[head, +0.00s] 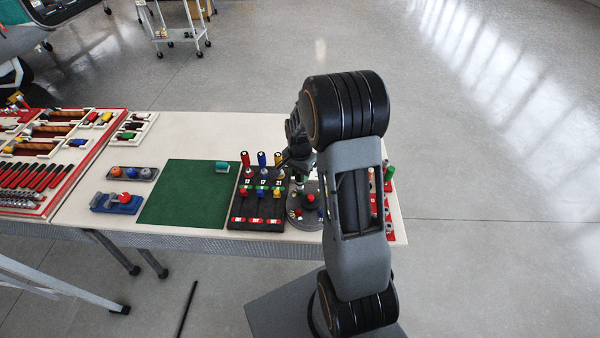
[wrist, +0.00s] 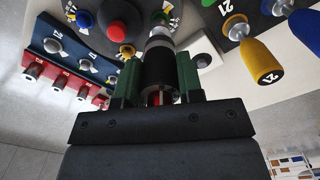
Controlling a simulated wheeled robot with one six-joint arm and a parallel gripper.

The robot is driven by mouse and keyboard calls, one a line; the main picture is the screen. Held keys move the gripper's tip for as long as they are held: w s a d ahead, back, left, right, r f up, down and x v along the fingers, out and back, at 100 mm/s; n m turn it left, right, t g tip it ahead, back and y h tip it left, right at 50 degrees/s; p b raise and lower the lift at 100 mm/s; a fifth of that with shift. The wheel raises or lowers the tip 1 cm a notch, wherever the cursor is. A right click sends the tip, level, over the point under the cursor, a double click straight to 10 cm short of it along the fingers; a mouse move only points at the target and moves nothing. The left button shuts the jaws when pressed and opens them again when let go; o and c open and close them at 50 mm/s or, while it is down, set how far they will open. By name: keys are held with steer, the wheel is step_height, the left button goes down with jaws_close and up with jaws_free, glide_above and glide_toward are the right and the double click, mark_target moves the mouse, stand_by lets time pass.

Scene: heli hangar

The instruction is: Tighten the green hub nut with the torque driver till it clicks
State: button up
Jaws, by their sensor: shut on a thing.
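My gripper (wrist: 159,78) is shut on the torque driver (wrist: 158,55), a dark cylinder with a pale metal front end and a red part near the jaws. In the head view my gripper (head: 298,160) is above the grey hub (head: 298,222), partly hidden by my arm. The hub has a red dome (wrist: 117,33) in the middle, with coloured nuts around it. The driver's front end reaches the hub rim beside a bit of green (wrist: 167,6), apparently the green hub nut, mostly hidden. I cannot tell whether the driver is seated on it.
A black rack (head: 238,208) with coloured drivers stands left of the hub; a yellow handle (wrist: 257,63) is close on the wrist view's right. A blue rack (wrist: 48,38) and a red rack (wrist: 40,85) are on its left. A green mat (head: 180,200) is mostly clear.

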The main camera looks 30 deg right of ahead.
steer(key=shift+f+b, duration=0.9)
steer(key=shift+f, duration=0.15)
stand_by(0.9)
